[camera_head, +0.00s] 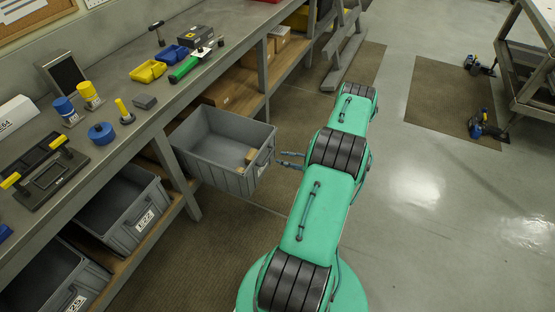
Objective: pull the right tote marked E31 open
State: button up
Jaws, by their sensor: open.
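A grey tote (195,155) stands pulled far out from the lower shelf under the workbench, its open top showing small tan items (251,156) inside. Its front face with a handle (265,156) points right toward my gripper; I cannot read a marking on it. My gripper (280,159) is small and dark in this view. It is open and empty, just right of the tote's front near the handle. Whether the fingertips touch the tote I cannot tell. My green arm covers part of the floor to the right.
Two more grey totes with white labels (145,221) sit on the shelf at lower left. The workbench (118,112) above holds tools, bins and a black fixture. A bench leg (180,180) stands beside the pulled-out tote. The floor at right is clear up to tools on a mat (425,105).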

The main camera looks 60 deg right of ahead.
jog(key=shift+v, duration=1.1)
jog(key=shift+w, duration=0.1)
